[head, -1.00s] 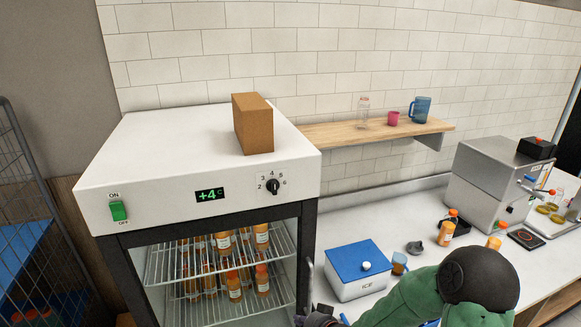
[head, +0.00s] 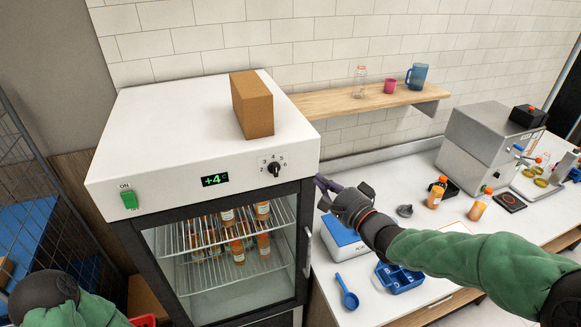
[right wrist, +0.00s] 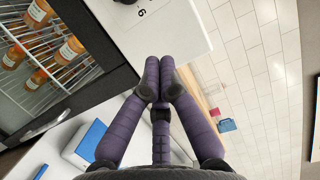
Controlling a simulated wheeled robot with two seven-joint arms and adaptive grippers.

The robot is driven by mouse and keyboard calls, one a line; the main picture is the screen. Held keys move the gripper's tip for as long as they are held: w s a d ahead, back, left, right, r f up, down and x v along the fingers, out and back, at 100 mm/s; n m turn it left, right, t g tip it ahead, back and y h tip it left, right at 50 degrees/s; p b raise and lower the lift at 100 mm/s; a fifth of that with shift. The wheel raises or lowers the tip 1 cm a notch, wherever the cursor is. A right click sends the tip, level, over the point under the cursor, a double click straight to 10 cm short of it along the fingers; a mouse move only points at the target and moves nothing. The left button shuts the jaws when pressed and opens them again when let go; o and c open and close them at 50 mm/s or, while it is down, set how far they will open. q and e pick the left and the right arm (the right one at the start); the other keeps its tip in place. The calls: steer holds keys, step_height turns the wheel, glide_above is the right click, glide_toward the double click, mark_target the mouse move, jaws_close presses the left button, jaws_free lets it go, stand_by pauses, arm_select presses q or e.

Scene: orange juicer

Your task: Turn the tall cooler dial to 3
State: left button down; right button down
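The tall cooler (head: 215,140) is a white-topped cabinet with a glass door, at the left in the head view. Its black dial (head: 274,170) sits on the front panel, with numbers around it from 2 to 6; its pointer is too small to read. A green display (head: 214,180) reads +4. My right gripper (head: 322,187) is right of the dial, beside the cooler's right front edge. In the right wrist view its purple fingertips (right wrist: 158,72) meet with nothing between them, below the panel's printed 6 (right wrist: 141,12). My left gripper is out of sight; only its arm shows at bottom left.
A brown box (head: 252,105) stands on the cooler. A wooden shelf (head: 350,98) with cups is behind. A blue-lidded box (head: 338,240), a blue scoop (head: 347,292) and a blue tray (head: 398,278) are on the counter under my right arm. Space before the dial is clear.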

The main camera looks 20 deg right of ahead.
mark_target(275, 162)
steer(key=p+x, duration=0.1)
steer(key=x, duration=0.6)
steer(key=shift+w+a, duration=0.15)
steer(key=shift+w, duration=0.2)
steer(key=a+p, duration=0.1)
steer(key=a, duration=0.2)
steer(key=shift+a, duration=0.5)
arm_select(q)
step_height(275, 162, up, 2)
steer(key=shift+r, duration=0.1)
arm_select(e)
steer(key=shift+f, duration=0.1)
